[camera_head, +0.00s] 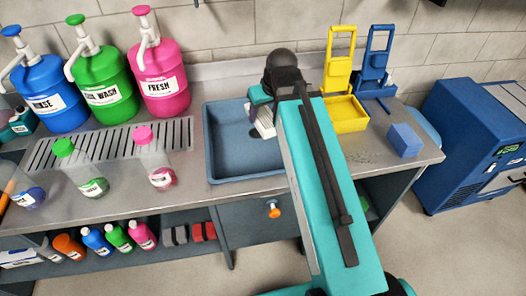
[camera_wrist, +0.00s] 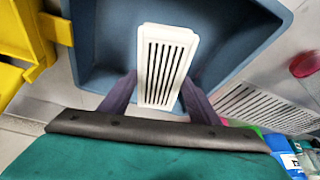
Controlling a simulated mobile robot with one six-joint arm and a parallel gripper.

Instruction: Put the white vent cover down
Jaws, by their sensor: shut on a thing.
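The white vent cover (camera_wrist: 166,62) is a slotted rectangular piece between the two fingers of my gripper (camera_wrist: 160,100) in the wrist view. My gripper is shut on it, with a dark finger on each side. In the wrist view the cover shows against the inside of the blue-grey tray (camera_wrist: 100,50). In the head view the cover (camera_head: 264,122) is partly hidden by my arm, over the right part of the tray (camera_head: 226,178). I cannot tell whether the cover touches the tray floor.
A yellow holder (camera_head: 345,112) and a blue holder (camera_head: 374,70) stand right of the tray, with a blue block (camera_head: 404,140) nearby. Left are a metal drain grate (camera_head: 100,142), bottles and large blue, green and pink (camera_head: 160,78) jugs. The tray's left floor is clear.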

